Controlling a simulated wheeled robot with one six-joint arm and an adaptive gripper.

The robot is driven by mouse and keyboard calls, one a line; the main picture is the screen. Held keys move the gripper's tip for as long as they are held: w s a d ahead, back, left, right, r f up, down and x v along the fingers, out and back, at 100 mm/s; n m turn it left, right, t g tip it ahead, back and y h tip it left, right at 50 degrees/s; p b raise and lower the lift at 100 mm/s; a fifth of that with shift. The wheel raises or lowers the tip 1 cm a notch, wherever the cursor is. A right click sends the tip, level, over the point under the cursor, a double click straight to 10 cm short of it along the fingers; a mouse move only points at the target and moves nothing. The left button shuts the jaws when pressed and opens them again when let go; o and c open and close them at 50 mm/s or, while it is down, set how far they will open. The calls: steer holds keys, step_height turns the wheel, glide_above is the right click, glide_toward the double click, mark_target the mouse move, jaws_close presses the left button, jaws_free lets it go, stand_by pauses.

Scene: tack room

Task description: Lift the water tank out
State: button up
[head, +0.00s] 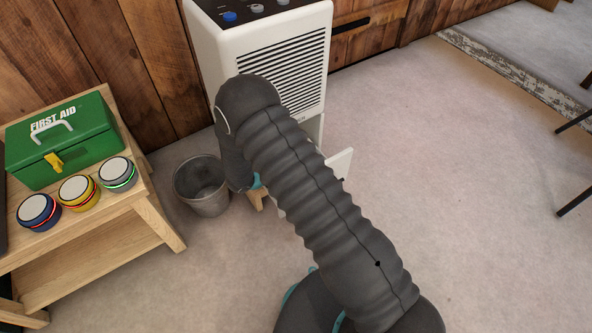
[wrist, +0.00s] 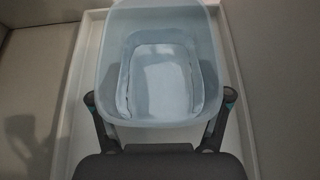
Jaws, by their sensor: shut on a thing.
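The water tank (wrist: 160,117) is a translucent pale-blue open tub with rounded corners, seen in the wrist view. It is inside a white-walled compartment (wrist: 75,80). My gripper (wrist: 160,98) has a finger at each side of the tank's near end and is shut on it. In the head view the white appliance (head: 270,35) stands against the wooden wall, with a small white panel (head: 342,165) sticking out at its lower right. My arm covers its lower front, so the tank and my fingertips are hidden there.
A metal bucket (head: 203,190) stands on the floor left of the appliance. A wooden bench (head: 105,245) at the left holds a green first aid box (head: 65,140) and several round buttons (head: 78,192). The floor (head: 450,180) to the right is clear up to dark metal legs (head: 575,198).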

steer(key=shift+r, duration=0.1)
steer(key=shift+r+p, duration=0.7)
steer(key=shift+r, duration=8.1)
steer(key=s+d+b, duration=0.1)
steer(key=s+d, duration=0.9)
steer(key=s, duration=0.4)
steer(key=shift+s, duration=0.35)
steer(key=shift+s+r, duration=0.1)
